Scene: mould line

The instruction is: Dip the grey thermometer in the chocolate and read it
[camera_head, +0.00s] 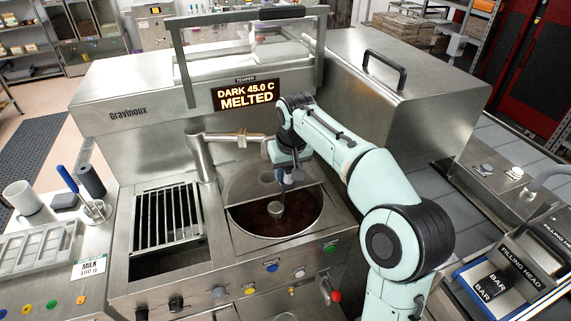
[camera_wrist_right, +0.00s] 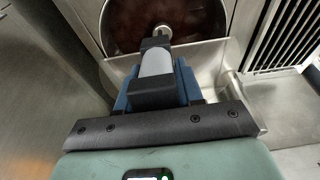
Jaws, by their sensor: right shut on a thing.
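My right gripper (camera_head: 287,176) is over the back part of the round chocolate bowl (camera_head: 238,223), its fingers pointing down. In the right wrist view the gripper (camera_wrist_right: 155,68) is shut on the grey thermometer (camera_wrist_right: 156,64), whose pale grey body shows between the dark finger pads. Dark brown chocolate (camera_head: 296,221) lies in the bowl and also shows in the wrist view (camera_wrist_right: 128,28). The thermometer's lower end is hidden, so I cannot tell whether it touches the chocolate. My left gripper is out of view.
A round metal hub (camera_head: 276,209) stands in the bowl. A metal spout pipe (camera_head: 233,137) runs behind it. The lit display (camera_head: 246,95) reads "DARK 45.0 C MELTED". A slatted grate (camera_head: 168,217) lies left, with a white mug (camera_head: 22,197) beyond on the bench.

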